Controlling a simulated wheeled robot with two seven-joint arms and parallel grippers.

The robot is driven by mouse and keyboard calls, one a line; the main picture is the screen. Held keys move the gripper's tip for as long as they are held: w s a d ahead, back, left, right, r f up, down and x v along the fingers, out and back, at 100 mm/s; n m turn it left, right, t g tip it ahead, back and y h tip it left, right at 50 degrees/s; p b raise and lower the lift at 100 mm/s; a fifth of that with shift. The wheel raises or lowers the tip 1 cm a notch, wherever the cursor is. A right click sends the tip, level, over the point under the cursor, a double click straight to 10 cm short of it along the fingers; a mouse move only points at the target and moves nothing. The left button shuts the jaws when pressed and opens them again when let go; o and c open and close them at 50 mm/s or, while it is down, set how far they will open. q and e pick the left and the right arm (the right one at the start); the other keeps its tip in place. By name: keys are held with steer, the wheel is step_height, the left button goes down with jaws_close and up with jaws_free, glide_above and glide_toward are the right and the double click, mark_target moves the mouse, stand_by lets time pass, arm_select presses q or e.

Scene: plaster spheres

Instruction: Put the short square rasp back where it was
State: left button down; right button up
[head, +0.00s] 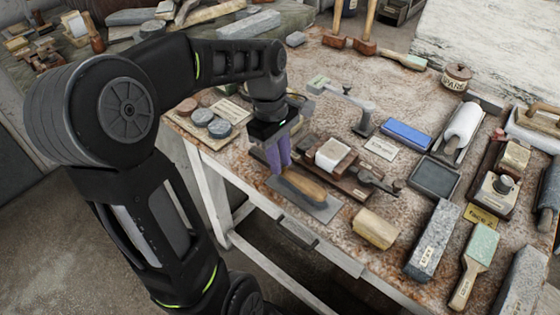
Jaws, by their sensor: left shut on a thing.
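My left gripper (279,165), with purple fingers, points down near the front edge of the workbench. It is shut on the near-left end of a flat grey tool with a rounded wooden handle (305,187), which I take to be the short square rasp. The tool's grey plate (322,207) lies at or just above the bench top; any gap below it cannot be made out. The fingers hide the tool's left end. My right gripper is not in view.
Just behind is a wooden tool holding a white block (332,154). A tan block (375,228) sits to the right. Round grey pucks (211,123) lie left on a board. A blue stone (407,134) and dark tray (434,178) are further right. Bare bench shows at the back.

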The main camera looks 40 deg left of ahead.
arm_select(q)
steer(key=shift+f, duration=0.6)
steer(key=c, duration=1.7)
jaws_free()
steer(key=shift+f, duration=0.2)
steer(key=o, duration=0.4)
steer(key=shift+o, duration=0.2)
steer(key=shift+r, duration=0.1)
steer(key=shift+r, duration=0.15)
steer(key=r, duration=0.2)
steer(key=a+r, duration=0.1)
steer(key=r, duration=0.5)
steer(key=shift+a, duration=0.2)
steer(key=shift+a+r+p, duration=0.15)
steer(key=shift+r+p, duration=0.45)
steer(key=shift+r, duration=0.4)
steer(key=shift+a+r+p, duration=0.15)
steer(key=shift+r+p, duration=0.45)
steer(key=shift+r, duration=0.35)
